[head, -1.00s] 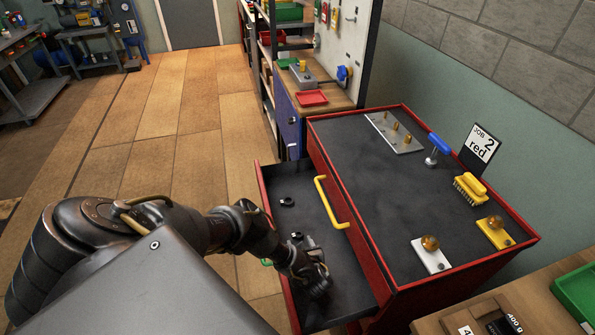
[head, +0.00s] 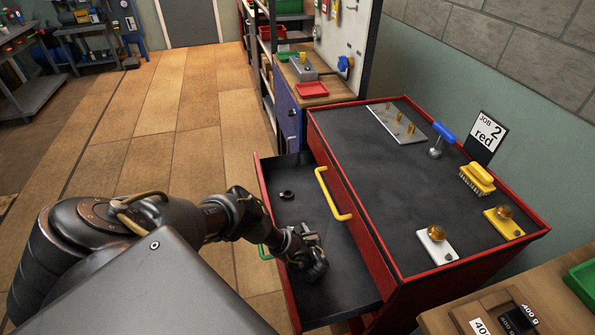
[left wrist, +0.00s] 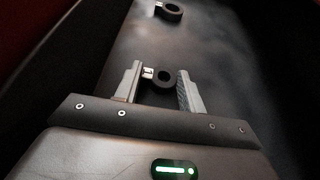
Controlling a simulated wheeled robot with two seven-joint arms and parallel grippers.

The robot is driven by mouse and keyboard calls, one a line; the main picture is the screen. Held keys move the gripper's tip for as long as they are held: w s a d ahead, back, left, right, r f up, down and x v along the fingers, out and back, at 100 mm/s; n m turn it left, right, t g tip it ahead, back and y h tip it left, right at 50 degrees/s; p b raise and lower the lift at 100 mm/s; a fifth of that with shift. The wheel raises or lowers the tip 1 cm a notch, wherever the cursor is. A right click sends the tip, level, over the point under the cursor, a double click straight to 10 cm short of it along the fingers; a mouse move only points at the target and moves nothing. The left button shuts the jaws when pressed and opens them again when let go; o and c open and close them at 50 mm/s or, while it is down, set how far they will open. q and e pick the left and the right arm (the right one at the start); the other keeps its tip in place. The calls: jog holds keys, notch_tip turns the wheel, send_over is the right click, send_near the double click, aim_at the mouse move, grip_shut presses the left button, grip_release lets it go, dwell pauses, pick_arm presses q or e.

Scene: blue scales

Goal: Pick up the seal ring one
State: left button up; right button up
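Two small dark rings with pale tags lie on the floor of the open drawer (head: 340,292). The farther ring (head: 287,194) shows in the head view and at the top of the left wrist view (left wrist: 168,12). The nearer ring (left wrist: 164,78) appears between the fingertips of my left gripper (left wrist: 160,88), closer to the left finger; whether it touches is unclear. My left gripper (head: 311,237) is open, low in the drawer, and hides the nearer ring in the head view. The tags are too small to read. My right gripper is out of view.
The yellow drawer handle (head: 333,194) is right of my left gripper. The red-edged cabinet top (head: 385,185) holds a yellow brush (head: 478,179), a blue-handled tool (head: 441,136) and plates with brass knobs.

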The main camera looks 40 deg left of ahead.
pick_arm(q)
jog(key=shift+c, duration=1.2)
